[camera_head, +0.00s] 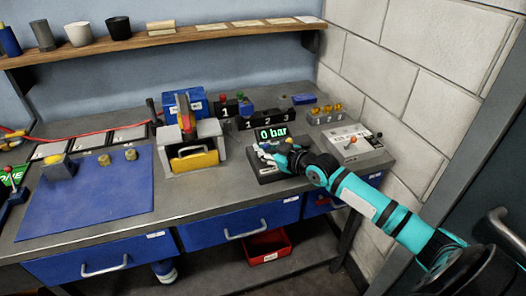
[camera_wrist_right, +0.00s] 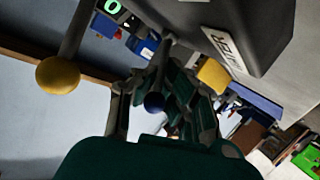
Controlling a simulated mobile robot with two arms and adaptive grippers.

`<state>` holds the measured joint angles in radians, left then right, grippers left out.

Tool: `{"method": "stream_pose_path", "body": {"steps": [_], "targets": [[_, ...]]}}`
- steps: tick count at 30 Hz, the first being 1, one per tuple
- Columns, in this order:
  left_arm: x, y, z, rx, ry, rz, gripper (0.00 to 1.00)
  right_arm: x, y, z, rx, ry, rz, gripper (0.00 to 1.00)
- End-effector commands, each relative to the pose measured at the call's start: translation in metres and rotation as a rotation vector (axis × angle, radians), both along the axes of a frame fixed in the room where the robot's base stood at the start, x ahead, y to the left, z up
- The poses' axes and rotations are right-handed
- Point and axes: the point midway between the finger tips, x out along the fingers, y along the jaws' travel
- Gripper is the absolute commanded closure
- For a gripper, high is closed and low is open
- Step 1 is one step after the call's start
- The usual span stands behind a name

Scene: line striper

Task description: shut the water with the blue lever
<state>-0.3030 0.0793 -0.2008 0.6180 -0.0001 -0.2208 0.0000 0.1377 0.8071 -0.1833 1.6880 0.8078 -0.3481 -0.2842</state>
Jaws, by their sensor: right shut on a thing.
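The blue lever (camera_wrist_right: 154,102) ends in a blue ball and stands out from a dark grey box (camera_wrist_right: 238,30) whose label is only partly in view. My right gripper (camera_wrist_right: 160,95) has its fingers closed around the lever near the ball. In the head view my right gripper (camera_head: 266,154) is at the dark box (camera_head: 268,174) below a display (camera_head: 271,134) that reads 0 bar. The fingers hide the blue lever there. A second lever with a yellow ball (camera_wrist_right: 58,75) stands beside it, apart from the fingers. My left gripper is not in view.
A grey fixture with a yellow front (camera_head: 194,160) stands to the left. A blue mat (camera_head: 90,195) lies farther left. A wooden shelf (camera_head: 170,40) runs above, and a block wall is at right.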

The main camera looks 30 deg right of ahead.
Motion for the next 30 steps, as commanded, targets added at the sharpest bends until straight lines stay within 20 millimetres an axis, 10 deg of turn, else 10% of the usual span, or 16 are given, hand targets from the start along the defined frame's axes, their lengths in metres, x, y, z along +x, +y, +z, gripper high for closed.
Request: {"method": "stream_pose_path", "body": {"steps": [12, 20, 30], "targets": [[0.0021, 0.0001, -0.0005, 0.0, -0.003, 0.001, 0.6, 0.0007, -0.0032, 0.0024, -0.011, -0.013, -0.004, 1.0], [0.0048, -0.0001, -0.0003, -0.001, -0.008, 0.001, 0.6, 0.0003, -0.0017, 0.0009, -0.006, -0.009, -0.002, 0.61], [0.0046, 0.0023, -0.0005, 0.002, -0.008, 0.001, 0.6, -0.0033, -0.0015, 0.0001, -0.002, -0.006, -0.002, 0.61]]}}
